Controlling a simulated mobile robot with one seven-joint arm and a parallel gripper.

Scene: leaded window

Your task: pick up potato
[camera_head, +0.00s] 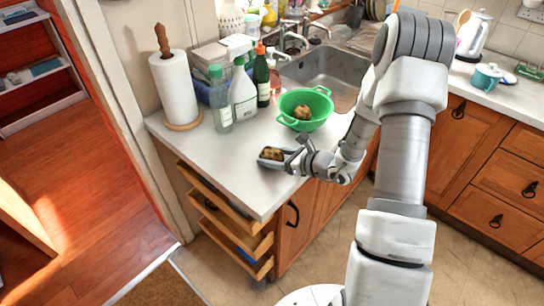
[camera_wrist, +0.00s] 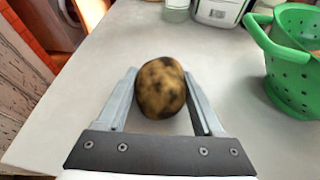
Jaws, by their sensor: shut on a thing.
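A brown, dark-speckled potato (camera_wrist: 161,87) sits between the two fingers of my gripper (camera_wrist: 162,85) in the wrist view. The fingers press on its left and right sides. In the head view my gripper (camera_head: 274,158) is low at the front part of the white counter, with the potato (camera_head: 271,153) at its fingertips. I cannot tell whether the potato touches the counter or is just above it. Another brown potato-like lump (camera_head: 302,112) lies in the green colander (camera_head: 318,120), behind and to the right of my gripper.
The counter (camera_head: 235,171) is clear around my gripper. A paper towel roll (camera_head: 175,90) and several bottles (camera_head: 243,95) stand at the back left. The sink (camera_head: 325,70) lies beyond the colander. Open drawers (camera_head: 232,222) jut out below the counter's left edge.

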